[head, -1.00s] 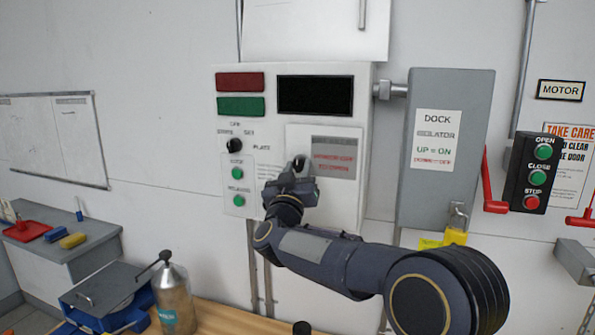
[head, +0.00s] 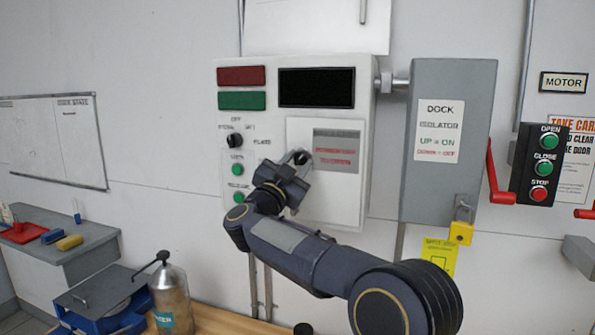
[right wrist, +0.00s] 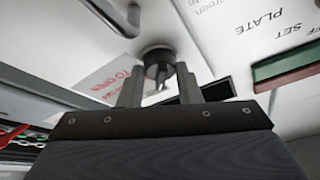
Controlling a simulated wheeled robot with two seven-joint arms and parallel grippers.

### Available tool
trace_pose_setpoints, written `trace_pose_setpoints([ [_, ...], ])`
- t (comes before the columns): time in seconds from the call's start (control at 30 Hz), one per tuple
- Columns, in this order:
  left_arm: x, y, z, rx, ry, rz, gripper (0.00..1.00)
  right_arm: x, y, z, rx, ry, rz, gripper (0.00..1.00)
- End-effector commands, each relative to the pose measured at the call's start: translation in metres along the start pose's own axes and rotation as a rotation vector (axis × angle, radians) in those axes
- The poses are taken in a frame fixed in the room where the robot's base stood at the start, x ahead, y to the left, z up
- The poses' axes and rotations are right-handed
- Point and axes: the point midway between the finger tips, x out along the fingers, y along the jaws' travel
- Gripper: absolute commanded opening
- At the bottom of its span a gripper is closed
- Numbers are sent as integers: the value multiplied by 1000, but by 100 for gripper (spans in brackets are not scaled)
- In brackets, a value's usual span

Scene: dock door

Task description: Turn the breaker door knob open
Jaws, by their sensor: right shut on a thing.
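The breaker door (head: 338,196) is a small white door with a grey and red label, low on the right of the white control box. It looks closed. Its dark round knob (head: 301,157) sits at the door's upper left, mostly behind my right gripper (head: 297,168). In the right wrist view the knob (right wrist: 158,60) stands between the two fingers of my right gripper (right wrist: 160,88), which are shut on it. The red "to open" lettering shows beside it. My left gripper is in no view.
The control box (head: 365,110) also has a black selector (head: 234,140) and green buttons (head: 238,170) on the left. A grey isolator box (head: 478,150) with a red lever (head: 496,175) and yellow padlock (head: 460,233) stands to the right. A bottle (head: 171,295) stands below left.

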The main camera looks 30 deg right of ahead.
Motion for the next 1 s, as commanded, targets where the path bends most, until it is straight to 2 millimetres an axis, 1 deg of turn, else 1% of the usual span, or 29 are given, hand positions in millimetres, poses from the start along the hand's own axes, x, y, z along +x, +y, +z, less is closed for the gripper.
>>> trace_pose_setpoints([
  [0.23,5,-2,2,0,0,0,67,0,-2,2,214,14,92,8],
  [0.6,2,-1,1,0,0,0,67,1,-4,0,529,34,227,8],
  [0.8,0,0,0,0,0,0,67,1,-5,0,664,43,285,8],
  [1.0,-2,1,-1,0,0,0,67,1,-6,-1,760,49,326,8],
])
